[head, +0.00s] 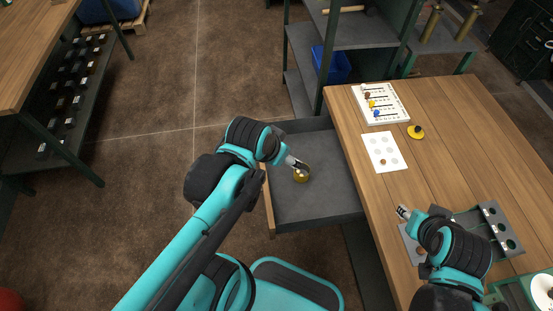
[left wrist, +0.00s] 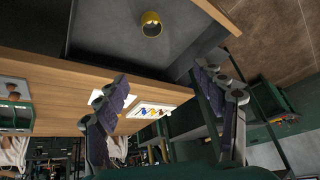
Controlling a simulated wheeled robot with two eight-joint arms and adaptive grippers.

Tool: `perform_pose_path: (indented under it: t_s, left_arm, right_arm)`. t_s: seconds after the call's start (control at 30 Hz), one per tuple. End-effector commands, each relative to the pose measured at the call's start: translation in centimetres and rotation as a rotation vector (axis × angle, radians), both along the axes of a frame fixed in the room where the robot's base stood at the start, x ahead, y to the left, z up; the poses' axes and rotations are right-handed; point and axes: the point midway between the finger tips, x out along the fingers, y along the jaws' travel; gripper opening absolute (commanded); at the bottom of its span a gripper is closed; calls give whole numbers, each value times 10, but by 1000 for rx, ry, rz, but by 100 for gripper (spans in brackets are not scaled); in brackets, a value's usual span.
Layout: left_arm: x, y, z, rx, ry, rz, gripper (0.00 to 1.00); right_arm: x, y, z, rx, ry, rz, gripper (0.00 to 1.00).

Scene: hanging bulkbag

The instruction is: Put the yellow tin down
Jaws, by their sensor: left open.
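The yellow tin (head: 302,176) sits on the grey floor of the pulled-out drawer (head: 335,205). In the left wrist view the tin (left wrist: 151,24) shows near the top edge, with a dark round middle. My left gripper (head: 296,163) is over the drawer, close to the tin in the head view. In the left wrist view its two fingers (left wrist: 165,103) are spread wide, with nothing between them, and the tin lies beyond them. My right gripper (head: 403,212) is over the workbench top, small and partly hidden by its own wrist.
The wooden workbench (head: 450,130) holds a white board with coloured pieces (head: 380,104), a white card with round marks (head: 384,145), a yellow round object (head: 416,132) and a grey holed rack (head: 490,212). A blue bin (head: 331,66) stands on the shelf behind. The drawer floor around the tin is clear.

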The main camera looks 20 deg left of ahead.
Motion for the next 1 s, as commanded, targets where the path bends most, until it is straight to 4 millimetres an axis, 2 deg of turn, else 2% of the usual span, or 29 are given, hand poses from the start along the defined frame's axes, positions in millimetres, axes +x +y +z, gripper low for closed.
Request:
perform_pose_path:
  t_s: [0.1,0.27,1.0]
  left_arm:
    - [-19,-1,3,-38,-53,102,70]
    - [-28,0,5,-71,-90,174,70]
    - [-28,0,5,-77,-94,184,70]
  right_arm:
    - [0,0,0,0,0,0,39]
    - [0,0,0,0,0,0,39]
    - [0,0,0,0,0,0,39]
